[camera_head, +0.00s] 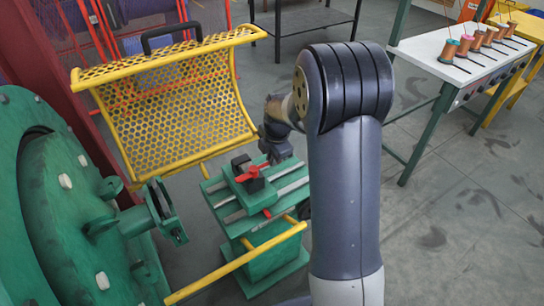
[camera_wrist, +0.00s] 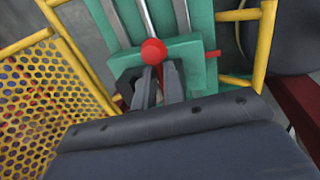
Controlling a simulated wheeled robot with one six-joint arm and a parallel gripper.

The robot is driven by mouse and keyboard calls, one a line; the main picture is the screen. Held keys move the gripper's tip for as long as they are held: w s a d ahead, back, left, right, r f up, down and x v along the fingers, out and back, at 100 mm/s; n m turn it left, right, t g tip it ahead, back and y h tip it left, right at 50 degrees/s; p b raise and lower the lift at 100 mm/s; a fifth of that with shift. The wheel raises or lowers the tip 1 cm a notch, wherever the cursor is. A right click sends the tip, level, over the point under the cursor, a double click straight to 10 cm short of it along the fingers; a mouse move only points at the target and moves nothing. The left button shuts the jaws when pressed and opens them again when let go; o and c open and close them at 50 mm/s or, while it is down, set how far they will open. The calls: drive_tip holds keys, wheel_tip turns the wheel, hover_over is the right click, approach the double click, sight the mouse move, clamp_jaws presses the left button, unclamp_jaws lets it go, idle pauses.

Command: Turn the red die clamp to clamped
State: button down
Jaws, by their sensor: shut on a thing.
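The red die clamp (camera_head: 249,176) sits on top of the green die stand (camera_head: 262,200), beside a dark block. In the wrist view its round red knob (camera_wrist: 153,52) shows just beyond my fingertips, in front of the green plate (camera_wrist: 192,56). My gripper (camera_wrist: 158,76) has its two dark fingers close together at the knob, shut on the clamp's handle. The part of the handle between the fingers is hidden. In the head view my gripper (camera_head: 264,163) reaches down to the clamp from the right, partly hidden by my own arm.
A yellow perforated guard (camera_head: 170,95) stands behind and left of the stand. The green strander drum (camera_head: 60,200) fills the left. A yellow rail (camera_head: 240,263) runs in front of the stand. A white table (camera_head: 450,60) with copper spools stands right. Open floor lies right.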

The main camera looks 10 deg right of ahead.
drive_tip(key=shift+s+m, duration=0.15)
drive_tip(key=shift+m, duration=0.15)
drive_tip(key=s+a+m+g+h+b, duration=0.1)
drive_tip(key=s+a+m, duration=0.3)
drive_tip(key=m, duration=1.3)
drive_tip(key=shift+s+a+g+h, duration=0.3)
drive_tip(key=shift+s+h, duration=0.5)
drive_tip(key=shift+s, duration=0.7)
drive_tip(key=shift+m, duration=0.3)
drive_tip(key=c, duration=1.5)
unclamp_jaws()
drive_tip(key=r, duration=0.3)
drive_tip(key=a+r, duration=0.1)
drive_tip(key=r, duration=0.3)
drive_tip(key=a+r+p, duration=0.1)
drive_tip(key=r, duration=0.2)
drive_tip(key=shift+s+a+r, duration=0.1)
drive_tip(key=shift+s+r, duration=0.25)
